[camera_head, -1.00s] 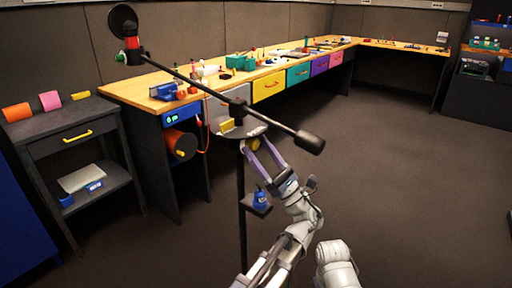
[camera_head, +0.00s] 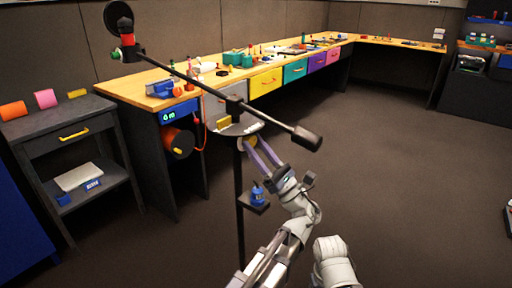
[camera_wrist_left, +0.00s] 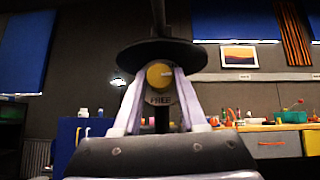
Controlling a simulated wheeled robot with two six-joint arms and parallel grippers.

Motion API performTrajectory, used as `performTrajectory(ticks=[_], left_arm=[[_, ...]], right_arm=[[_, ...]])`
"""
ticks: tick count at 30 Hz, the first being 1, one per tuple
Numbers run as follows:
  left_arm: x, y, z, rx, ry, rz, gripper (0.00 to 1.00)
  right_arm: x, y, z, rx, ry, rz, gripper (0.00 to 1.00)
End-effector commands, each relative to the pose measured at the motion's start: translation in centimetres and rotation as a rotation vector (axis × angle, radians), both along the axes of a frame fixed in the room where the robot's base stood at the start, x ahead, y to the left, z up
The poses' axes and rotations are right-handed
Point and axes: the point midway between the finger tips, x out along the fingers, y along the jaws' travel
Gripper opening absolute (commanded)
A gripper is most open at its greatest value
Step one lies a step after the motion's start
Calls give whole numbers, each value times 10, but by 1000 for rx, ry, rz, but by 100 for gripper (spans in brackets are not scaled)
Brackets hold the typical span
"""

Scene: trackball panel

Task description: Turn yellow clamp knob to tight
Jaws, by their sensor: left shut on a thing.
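The yellow clamp knob (camera_wrist_left: 159,74) is a round face in the middle of the left wrist view, below a dark disc. A plate under it reads "FREE" (camera_wrist_left: 157,99). My left gripper (camera_wrist_left: 160,78) is shut on the knob, with one pale purple finger on each side. In the head view the knob (camera_head: 249,142) is small and partly hidden by the fingertips of my left gripper (camera_head: 251,144). It sits on a black stand (camera_head: 241,205), just under a round plate (camera_head: 236,129). My right gripper is not in view.
A long black boom (camera_head: 185,75) crosses the stand's top, with a heavy dark end (camera_head: 307,138) close above my left arm. A workbench (camera_head: 150,93) stands behind.

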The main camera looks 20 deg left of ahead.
Motion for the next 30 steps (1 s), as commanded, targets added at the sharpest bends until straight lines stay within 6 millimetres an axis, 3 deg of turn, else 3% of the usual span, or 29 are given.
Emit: performTrajectory(ticks=[18, 30], left_arm=[[8, -3, 5, -140, -386, 0, 0], [8, -3, 5, -195, -539, -2, 0]], right_arm=[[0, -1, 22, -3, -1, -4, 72], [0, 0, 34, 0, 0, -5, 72]])
